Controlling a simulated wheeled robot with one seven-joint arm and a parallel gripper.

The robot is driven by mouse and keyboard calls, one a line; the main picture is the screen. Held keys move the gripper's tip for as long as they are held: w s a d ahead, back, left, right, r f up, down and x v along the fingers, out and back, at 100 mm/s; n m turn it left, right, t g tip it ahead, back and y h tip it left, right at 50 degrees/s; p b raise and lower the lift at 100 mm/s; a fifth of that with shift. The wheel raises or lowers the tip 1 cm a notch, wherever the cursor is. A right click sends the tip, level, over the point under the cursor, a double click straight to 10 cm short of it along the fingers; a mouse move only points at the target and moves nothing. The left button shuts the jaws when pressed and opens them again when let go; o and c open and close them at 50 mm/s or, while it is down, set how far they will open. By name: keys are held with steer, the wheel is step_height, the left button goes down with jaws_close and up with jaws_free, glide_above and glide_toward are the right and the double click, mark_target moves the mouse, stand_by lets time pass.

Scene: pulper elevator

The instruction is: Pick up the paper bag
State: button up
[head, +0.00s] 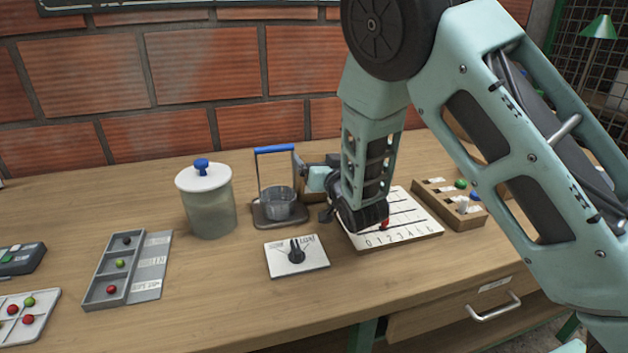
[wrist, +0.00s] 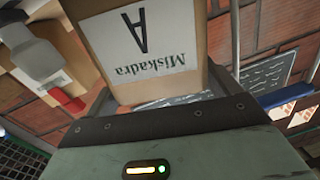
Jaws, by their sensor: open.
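The paper bag (wrist: 187,20) is brown with a white label reading "Miskadra" and "A", upside down in the wrist view. It fills the top middle of that view, directly in front of my gripper (wrist: 158,95). The gripper is open, with a finger showing at each side of the bag's near end; I cannot tell whether either finger touches it. In the head view my gripper (head: 312,180) is low over the back of the bench, partly behind my forearm. Only a brown sliver beside it may be the bag there; the rest is hidden.
A stand with a blue handle and glass cup (head: 280,203) is close left of my gripper. A lidded jar (head: 207,200) stands further left. A dial plate (head: 296,256), a numbered board (head: 400,228) and a wooden rack (head: 450,205) lie nearby. The brick wall is behind.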

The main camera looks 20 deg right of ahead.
steer(key=shift+w, duration=0.4)
steer(key=c, duration=1)
steer(key=shift+r, duration=0.1)
